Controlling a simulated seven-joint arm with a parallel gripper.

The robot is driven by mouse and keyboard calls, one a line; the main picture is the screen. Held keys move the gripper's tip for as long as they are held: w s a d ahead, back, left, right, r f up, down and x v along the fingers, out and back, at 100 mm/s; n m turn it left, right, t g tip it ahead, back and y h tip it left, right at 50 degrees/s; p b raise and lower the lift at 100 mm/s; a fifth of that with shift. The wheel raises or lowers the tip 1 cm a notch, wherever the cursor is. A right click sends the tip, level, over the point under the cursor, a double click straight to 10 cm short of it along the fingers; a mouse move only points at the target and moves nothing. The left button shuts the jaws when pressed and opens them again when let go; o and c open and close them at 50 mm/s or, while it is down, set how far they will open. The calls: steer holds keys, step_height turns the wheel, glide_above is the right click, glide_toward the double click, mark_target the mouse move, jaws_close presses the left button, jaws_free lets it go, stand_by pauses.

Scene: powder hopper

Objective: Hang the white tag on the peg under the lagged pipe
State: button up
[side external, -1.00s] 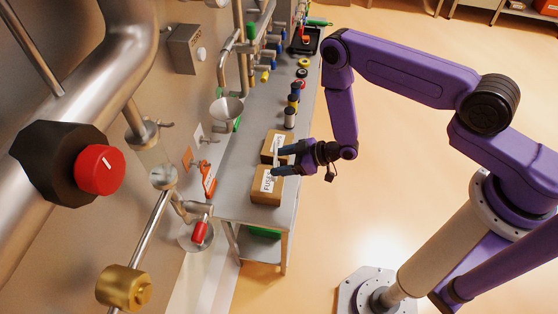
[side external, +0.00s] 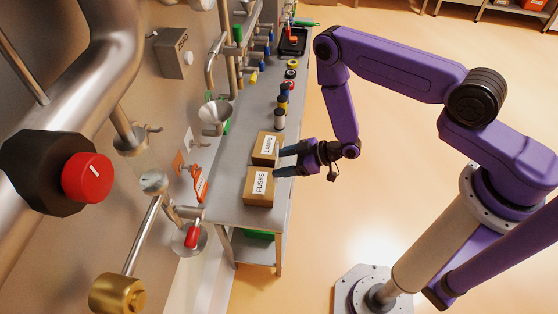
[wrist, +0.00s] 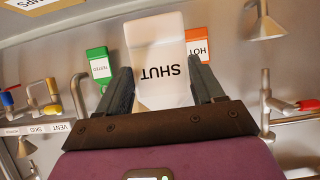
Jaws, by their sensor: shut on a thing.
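The white tag (wrist: 157,55), printed SHUT, is between the two fingers of my gripper (wrist: 160,78) in the wrist view, its lettering upside down there. The fingers are shut on its side edges. In the side view my gripper (side external: 284,160) is just right of the two cartons, well out from the wall. The tag cannot be made out clearly in the side view. I cannot pick out the peg or tell which pipe is the lagged one.
Cartons marked LAMPS (side external: 265,148) and FUSES (side external: 259,187) stand on the grey bench (side external: 235,210). A green tag (wrist: 99,66) and an orange HOT tag (wrist: 197,44) show beyond my fingers. Pipes, valves and a funnel (side external: 215,111) line the wall. Open floor lies to the right.

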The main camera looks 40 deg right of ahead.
steer(key=shift+s+d, duration=1.6)
steer(key=shift+w, duration=0.1)
steer(key=w+d+r+m+t+h, duration=0.25)
steer(key=w+d+r+m, duration=0.2)
steer(key=w+r, duration=0.65)
steer(key=s+d+r+m+h, duration=0.2)
steer(key=s+d+r+h, duration=0.1)
steer(key=d+r, duration=0.2)
steer(key=s+d+r+m+t+h, duration=0.1)
steer(key=s+d+r+m+h, duration=0.1)
steer(key=r, duration=0.7)
steer(key=s+d+h, duration=0.1)
steer(key=d, duration=0.1)
steer(key=shift+s+d+r, duration=0.2)
steer(key=shift+d+r, duration=0.1)
steer(key=shift+d, duration=0.1)
steer(key=shift+m, duration=0.25)
